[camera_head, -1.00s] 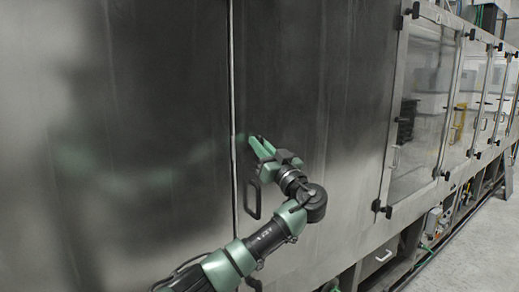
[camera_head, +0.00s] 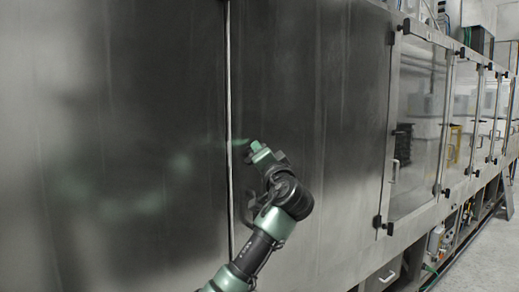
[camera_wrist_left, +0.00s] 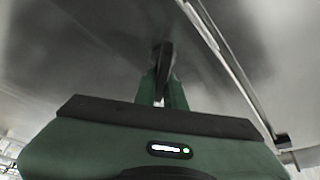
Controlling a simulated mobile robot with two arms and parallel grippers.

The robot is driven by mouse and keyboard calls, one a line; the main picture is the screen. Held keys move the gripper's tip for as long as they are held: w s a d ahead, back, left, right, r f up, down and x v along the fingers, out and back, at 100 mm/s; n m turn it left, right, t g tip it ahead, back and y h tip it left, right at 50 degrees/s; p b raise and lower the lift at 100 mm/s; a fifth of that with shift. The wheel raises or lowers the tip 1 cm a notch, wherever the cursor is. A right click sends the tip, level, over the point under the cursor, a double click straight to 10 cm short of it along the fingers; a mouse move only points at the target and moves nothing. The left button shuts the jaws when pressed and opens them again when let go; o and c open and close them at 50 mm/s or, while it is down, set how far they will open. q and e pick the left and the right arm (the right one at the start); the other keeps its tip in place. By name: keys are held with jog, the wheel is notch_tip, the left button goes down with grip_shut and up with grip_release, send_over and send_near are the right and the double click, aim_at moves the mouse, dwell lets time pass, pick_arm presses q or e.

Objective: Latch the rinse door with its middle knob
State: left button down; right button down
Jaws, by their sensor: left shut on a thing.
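A broad steel door panel (camera_head: 300,75) stands right of a narrow vertical seam (camera_head: 228,100). My left gripper (camera_head: 253,148) is at the panel just right of the seam. In the left wrist view, the gripper (camera_wrist_left: 163,88) is shut on a dark knob (camera_wrist_left: 165,58) that stands out from the steel. The fingers and arm hide the knob in the head view. A black handle (camera_head: 246,208) is partly hidden behind my left wrist, below the gripper. My right gripper is not in view.
To the right, a row of framed windowed doors (camera_head: 418,125) with black knobs and hinges runs into the distance. A dark fitting (camera_wrist_left: 283,140) sits by the seam in the left wrist view. The floor (camera_head: 478,250) at the lower right is clear.

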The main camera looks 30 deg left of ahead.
pick_arm(q)
jog(key=m+h+p, duration=0.1)
jog(key=m+p, duration=0.3)
jog(key=m+h+p, duration=0.1)
jog(key=m+p, duration=0.1)
jog(key=shift+w+a+f+h, duration=0.1)
jog(key=shift+w+f+h, duration=0.05)
jog(key=shift+f+h, duration=0.15)
jog(key=shift+f+m+g+h+p, duration=0.25)
jog(key=shift+m+g+h+p, duration=0.15)
jog(key=shift+m+p, duration=0.65)
jog(key=shift+a, duration=0.1)
jog(key=c, duration=1.5)
grip_release()
jog(key=shift+a, duration=0.15)
